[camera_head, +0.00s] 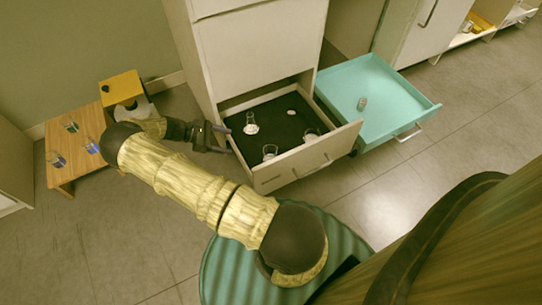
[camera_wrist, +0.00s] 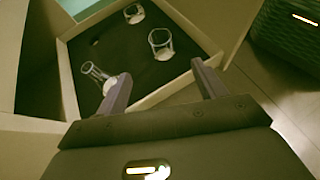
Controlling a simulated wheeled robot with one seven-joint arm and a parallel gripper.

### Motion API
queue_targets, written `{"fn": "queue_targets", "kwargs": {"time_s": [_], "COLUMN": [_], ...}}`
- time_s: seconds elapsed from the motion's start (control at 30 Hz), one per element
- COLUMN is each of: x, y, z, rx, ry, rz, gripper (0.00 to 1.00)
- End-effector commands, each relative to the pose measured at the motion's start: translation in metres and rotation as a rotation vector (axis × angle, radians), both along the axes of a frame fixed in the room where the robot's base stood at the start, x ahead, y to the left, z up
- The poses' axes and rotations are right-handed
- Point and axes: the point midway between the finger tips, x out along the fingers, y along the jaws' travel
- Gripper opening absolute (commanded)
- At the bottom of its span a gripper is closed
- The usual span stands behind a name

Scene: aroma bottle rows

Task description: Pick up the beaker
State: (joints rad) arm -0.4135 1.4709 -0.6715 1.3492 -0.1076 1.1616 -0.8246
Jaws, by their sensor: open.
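An open white drawer (camera_head: 272,181) with a black floor holds clear glassware. A short, wide beaker (camera_head: 270,152) stands near its front left corner; in the wrist view the beaker (camera_wrist: 160,43) is beyond my fingertips. A similar glass (camera_head: 311,134) is farther right, near the front wall, and shows in the wrist view (camera_wrist: 134,13). A slim, narrow-necked vessel (camera_head: 251,124) is at the back left; it appears in the wrist view (camera_wrist: 97,75) by a finger. My gripper (camera_head: 222,139) is open and empty, at the drawer's left side, apart from the beaker.
A small round item (camera_head: 291,112) lies at the drawer's back. A turquoise drawer (camera_head: 390,115) at right holds a small glass piece (camera_head: 362,103). A wooden table (camera_head: 66,178) at left carries glasses with blue and green contents. Drawer walls stand around the glassware.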

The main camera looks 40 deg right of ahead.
Motion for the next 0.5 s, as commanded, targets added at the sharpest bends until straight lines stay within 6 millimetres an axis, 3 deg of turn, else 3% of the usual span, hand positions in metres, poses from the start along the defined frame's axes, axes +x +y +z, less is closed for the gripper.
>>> {"fn": "queue_targets", "kwargs": {"time_s": [0.23,0.5], "x": [-0.004,-0.029], "y": [-0.002,-0.039], "z": [-0.007,-0.031], "rx": [-0.001,0.000], "ry": [0.001,-0.001], "rz": [0.008,-0.005], "gripper": [0.70,0.70]}}
